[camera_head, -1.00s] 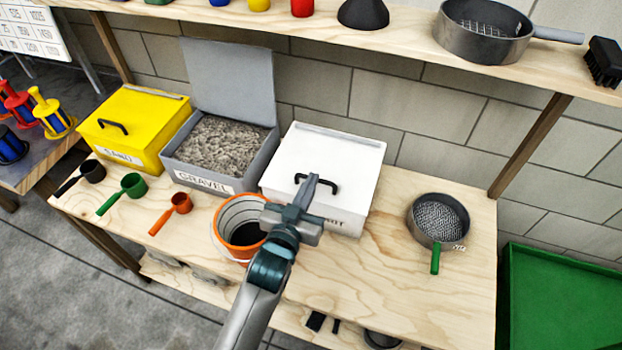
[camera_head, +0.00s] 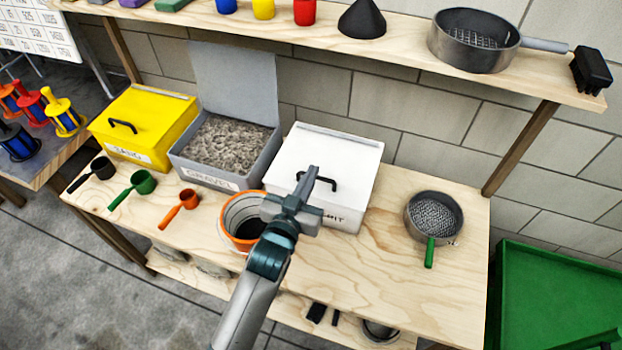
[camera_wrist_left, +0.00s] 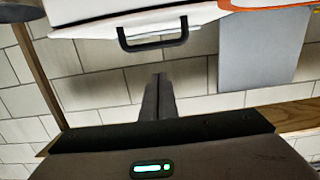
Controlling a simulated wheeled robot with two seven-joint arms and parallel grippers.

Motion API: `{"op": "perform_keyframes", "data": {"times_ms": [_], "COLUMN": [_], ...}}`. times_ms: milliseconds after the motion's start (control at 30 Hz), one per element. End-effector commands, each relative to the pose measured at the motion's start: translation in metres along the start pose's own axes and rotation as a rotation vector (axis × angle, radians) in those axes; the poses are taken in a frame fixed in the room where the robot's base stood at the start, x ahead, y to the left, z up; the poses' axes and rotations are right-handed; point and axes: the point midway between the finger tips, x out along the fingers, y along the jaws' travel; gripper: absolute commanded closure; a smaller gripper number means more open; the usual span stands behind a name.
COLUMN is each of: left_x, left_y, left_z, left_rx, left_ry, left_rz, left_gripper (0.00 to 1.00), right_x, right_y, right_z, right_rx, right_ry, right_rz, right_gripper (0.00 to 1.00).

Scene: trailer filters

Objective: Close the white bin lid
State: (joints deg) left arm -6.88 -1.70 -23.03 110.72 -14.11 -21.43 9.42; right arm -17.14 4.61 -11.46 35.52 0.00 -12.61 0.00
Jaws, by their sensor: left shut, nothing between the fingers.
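The white bin (camera_head: 345,217) stands on the wooden bench, right of the gravel bin. Its white lid (camera_head: 335,148) lies down flat over the bin, with a black handle (camera_head: 331,184) at the front. My left gripper (camera_head: 313,172) is shut and empty, its fingertips overlapping the lid's front near the handle in the head view. In the left wrist view the lid's handle (camera_wrist_left: 153,38) is beyond the closed fingertips (camera_wrist_left: 158,78), with a visible gap. My gripper and wrist hide part of the bin's front and label. My right gripper does not show.
The grey gravel bin (camera_head: 207,181) has its lid (camera_head: 235,83) standing up. An orange bucket (camera_head: 233,232) stands close beside my left wrist. A yellow bin (camera_head: 145,125) is at the left, a sieve (camera_head: 434,214) at the right. A shelf (camera_head: 400,60) runs above.

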Motion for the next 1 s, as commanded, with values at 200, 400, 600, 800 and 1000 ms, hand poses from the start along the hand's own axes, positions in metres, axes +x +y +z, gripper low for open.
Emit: {"op": "perform_keyframes", "data": {"times_ms": [200,400,600,800,1000], "left_x": [-0.031,-0.066,-0.091,-0.099,-0.100], "left_y": [0.000,0.000,0.000,0.000,0.000], "left_z": [0.004,0.005,0.005,0.004,0.003], "left_rx": [-0.001,-0.002,0.000,0.000,0.000], "left_ry": [0.002,0.002,0.002,0.003,0.003], "left_rz": [0.000,0.000,0.000,0.000,0.000], "left_gripper": [1.00,1.00,1.00,1.00,1.00], "right_x": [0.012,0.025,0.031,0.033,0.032], "right_y": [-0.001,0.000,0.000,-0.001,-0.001], "right_z": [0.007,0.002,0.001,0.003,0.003], "right_rx": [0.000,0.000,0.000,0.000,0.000], "right_ry": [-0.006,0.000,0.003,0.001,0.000], "right_rz": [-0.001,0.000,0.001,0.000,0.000], "right_gripper": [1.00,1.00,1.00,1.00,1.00]}}
